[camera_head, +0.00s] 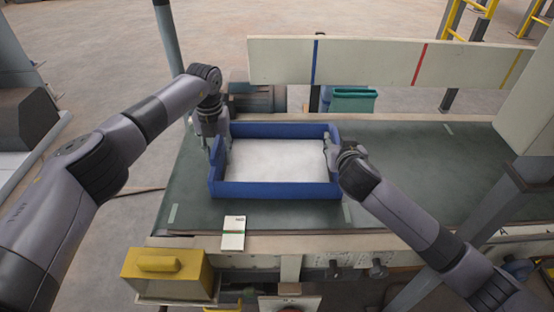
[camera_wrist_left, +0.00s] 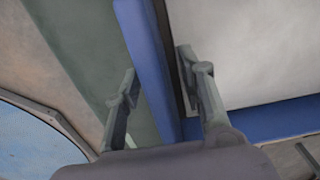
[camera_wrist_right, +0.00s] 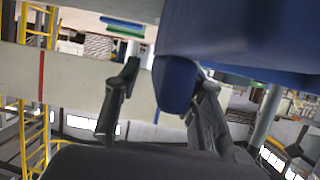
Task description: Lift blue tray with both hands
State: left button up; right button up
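The blue tray (camera_head: 275,191) sits on the dark green belt, with a white sheet-like surface (camera_head: 275,162) inside it. My left gripper (camera_head: 217,150) is at the tray's left wall. In the left wrist view its fingers are apart, one on each side of the blue wall (camera_wrist_left: 145,50), with a gap at the outer finger. My right gripper (camera_head: 332,150) is at the tray's right wall. In the right wrist view the blue wall (camera_wrist_right: 175,82) lies between its spread fingers, close to one and clear of the other. The right fingertips are partly hidden in the head view.
The green belt (camera_head: 420,165) is clear to the right. A pale board (camera_head: 370,62) with coloured stripes runs behind it. A teal bin (camera_head: 352,100) stands behind.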

pick_arm(q)
jog(key=shift+c, duration=0.4)
pick_arm(e)
jog(key=shift+c, duration=0.4)
pick_arm(q)
grip_shut()
pick_arm(e)
grip_shut()
